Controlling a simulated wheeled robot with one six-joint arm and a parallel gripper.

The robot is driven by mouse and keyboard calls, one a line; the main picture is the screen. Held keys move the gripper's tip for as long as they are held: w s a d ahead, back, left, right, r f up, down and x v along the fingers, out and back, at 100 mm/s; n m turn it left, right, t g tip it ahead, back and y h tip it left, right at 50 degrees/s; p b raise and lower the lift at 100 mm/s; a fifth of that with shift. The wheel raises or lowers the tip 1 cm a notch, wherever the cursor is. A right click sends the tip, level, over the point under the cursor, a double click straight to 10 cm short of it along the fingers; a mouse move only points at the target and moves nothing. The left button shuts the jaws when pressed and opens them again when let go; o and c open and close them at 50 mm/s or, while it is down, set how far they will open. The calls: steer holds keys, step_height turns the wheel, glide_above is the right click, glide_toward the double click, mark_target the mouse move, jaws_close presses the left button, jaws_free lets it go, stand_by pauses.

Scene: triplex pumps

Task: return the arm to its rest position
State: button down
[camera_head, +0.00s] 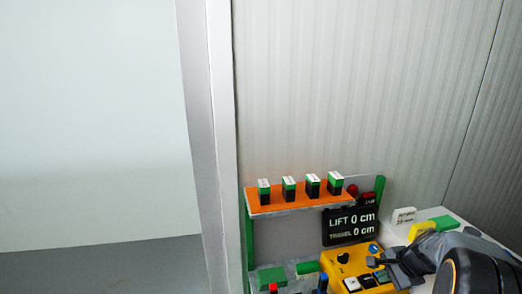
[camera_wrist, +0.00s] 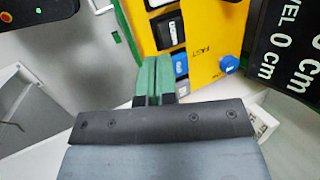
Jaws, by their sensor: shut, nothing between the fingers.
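My gripper (camera_wrist: 154,78) shows in the wrist view with its two green fingers side by side, shut and empty. The fingers lie in front of the edge of a yellow control box (camera_wrist: 205,75); I cannot tell whether they touch it. In the head view my dark grey gripper (camera_head: 390,266) is at the lower right, beside the same yellow box (camera_head: 345,265). My arm runs off the lower right corner, so most of it is hidden.
A black display (camera_head: 350,226) reads LIFT 0 cm and TRAVEL 0 cm. An orange shelf (camera_head: 283,203) holds several green-and-black blocks. A white surface (camera_head: 455,225) with a small label block stands at right. A pale panel (camera_head: 90,120) fills the left; the ribbed wall is behind.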

steer(key=s+a+r+n+h, duration=0.1)
steer(key=s+a+r+n, duration=0.3)
steer(key=s+a+n, duration=0.2)
steer(key=s+a+r+n+h, duration=0.1)
steer(key=s+a+r+n, duration=0.3)
steer(key=a+n, duration=0.6)
steer(key=s+a, duration=0.2)
steer(key=a, duration=0.1)
steer(key=shift+s+a+h, duration=0.2)
steer(key=shift+h, duration=0.1)
steer(key=shift+r, duration=0.1)
